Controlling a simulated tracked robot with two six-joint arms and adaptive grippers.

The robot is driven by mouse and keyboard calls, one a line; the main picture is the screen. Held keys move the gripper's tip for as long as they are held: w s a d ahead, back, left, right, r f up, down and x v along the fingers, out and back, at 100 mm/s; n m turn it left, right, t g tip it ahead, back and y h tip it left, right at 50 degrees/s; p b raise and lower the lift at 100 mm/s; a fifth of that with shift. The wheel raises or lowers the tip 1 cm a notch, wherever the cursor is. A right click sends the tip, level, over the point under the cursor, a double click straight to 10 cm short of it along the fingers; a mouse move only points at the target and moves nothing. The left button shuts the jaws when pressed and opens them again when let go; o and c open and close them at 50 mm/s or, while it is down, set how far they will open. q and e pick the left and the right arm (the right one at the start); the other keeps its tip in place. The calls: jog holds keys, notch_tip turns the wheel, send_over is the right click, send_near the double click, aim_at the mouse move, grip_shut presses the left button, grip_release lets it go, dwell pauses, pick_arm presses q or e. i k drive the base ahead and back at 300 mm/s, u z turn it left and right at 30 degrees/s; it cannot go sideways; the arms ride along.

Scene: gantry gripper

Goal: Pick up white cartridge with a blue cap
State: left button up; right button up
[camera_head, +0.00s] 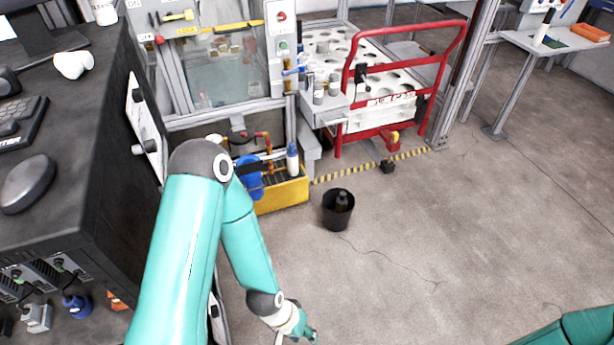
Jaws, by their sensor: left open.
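A white cartridge with a blue cap (292,162) stands upright at the back right of the yellow-edged bin (283,197), left of the red-framed cart. My left arm comes down across the left of the view. My left gripper (297,337) is at the bottom edge, open and with nothing seen in it, partly cut off by the frame. It is well below and apart from the cartridge, over the floor. Part of my right arm shows at the bottom right corner; its gripper is out of view.
A black bucket (337,212) with a dark bottle in it stands on the floor. A dark desk (75,150) fills the left. A red-framed cart (447,50) stands behind striped floor tape. A side table (560,42) is at upper right. The floor at right is clear.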

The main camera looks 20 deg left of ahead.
aim_at(292, 152)
jog(key=z, duration=0.35)
jog(key=k, duration=0.85)
jog(key=z, duration=0.35)
jog(key=i, duration=1.15)
jog(key=u, duration=0.75)
jog(key=i, duration=1.6)
jog(key=u, duration=0.5)
jog(key=i, duration=0.75)
